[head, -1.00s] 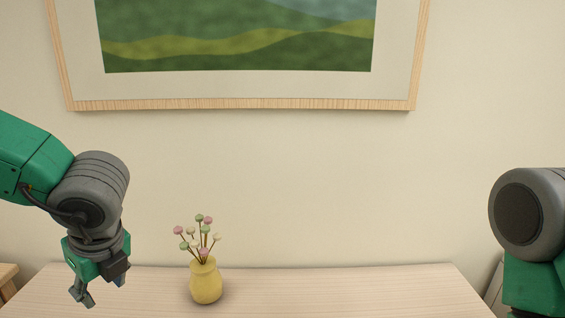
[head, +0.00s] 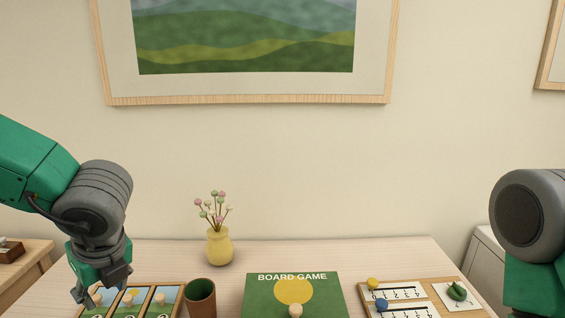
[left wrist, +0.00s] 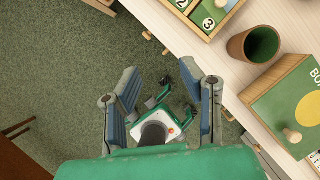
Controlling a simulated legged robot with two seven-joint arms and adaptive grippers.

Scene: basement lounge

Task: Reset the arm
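My left arm comes in from the left in the head view, bent so that the left gripper (head: 99,289) hangs down near the table's left side. In the left wrist view the left gripper (left wrist: 160,74) has its two fingers spread well apart with nothing held between them. Green carpet shows below it, and the table edge lies to the right of the fingers. Of my right arm, only a grey joint and a green link (head: 530,285) show at the right edge of the head view. The right gripper is out of view.
The wooden table (head: 300,255) holds a yellow flower vase (head: 219,247), a brown cup (head: 201,297), a green board game box (head: 262,300), a numbered board (head: 405,291) and picture tiles in a tray (head: 182,300). A side table (head: 32,257) stands at left.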

